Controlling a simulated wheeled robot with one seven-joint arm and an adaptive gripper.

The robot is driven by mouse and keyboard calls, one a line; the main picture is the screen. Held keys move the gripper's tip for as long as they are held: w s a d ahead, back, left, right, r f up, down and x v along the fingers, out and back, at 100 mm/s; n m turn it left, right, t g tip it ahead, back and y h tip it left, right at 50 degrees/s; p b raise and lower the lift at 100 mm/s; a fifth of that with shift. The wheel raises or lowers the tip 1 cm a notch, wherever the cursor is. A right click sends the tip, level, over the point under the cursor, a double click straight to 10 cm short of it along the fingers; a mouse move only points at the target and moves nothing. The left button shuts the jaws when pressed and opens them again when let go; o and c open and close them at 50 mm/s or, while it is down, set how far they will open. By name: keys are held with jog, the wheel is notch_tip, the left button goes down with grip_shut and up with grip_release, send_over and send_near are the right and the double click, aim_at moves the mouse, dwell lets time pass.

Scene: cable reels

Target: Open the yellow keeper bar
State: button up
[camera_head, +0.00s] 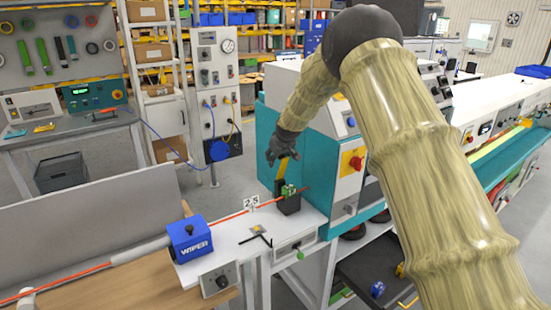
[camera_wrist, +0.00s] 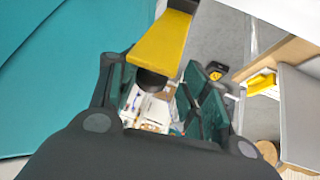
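The yellow keeper bar (camera_head: 281,177) stands steeply upright above a small black and green fixture (camera_head: 289,195) at the teal machine's end of the white bench. My gripper (camera_head: 283,150) is over the bar's upper end, pointing down. In the wrist view the bar (camera_wrist: 162,48) comes in from the top, with a dark rounded end towards me. The fingers of my gripper (camera_wrist: 160,88) are apart, with the bar's end between or just beyond them; contact is not clear. The bar's lower end is hidden in the wrist view.
A red cable (camera_head: 236,215) runs through the blue wiper box (camera_head: 189,240) towards the fixture. The teal machine (camera_head: 307,165) stands close beside my gripper. A small tag reading 25 (camera_head: 251,203) stands by the cable. Open floor lies behind the bench.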

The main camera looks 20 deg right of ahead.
jog(key=shift+s+d+r, duration=0.1)
jog(key=shift+d+r, duration=0.1)
jog(key=shift+d, duration=0.2)
jog(key=shift+s+r, duration=0.1)
jog(key=shift+r, duration=0.05)
jog(key=shift+s+r, duration=0.15)
jog(key=shift+r, duration=0.2)
jog(key=v, duration=1)
jog(key=shift+s+a, duration=0.2)
jog(key=shift+a, duration=0.1)
jog(key=shift+r, duration=0.15)
jog(key=shift+a, duration=0.1)
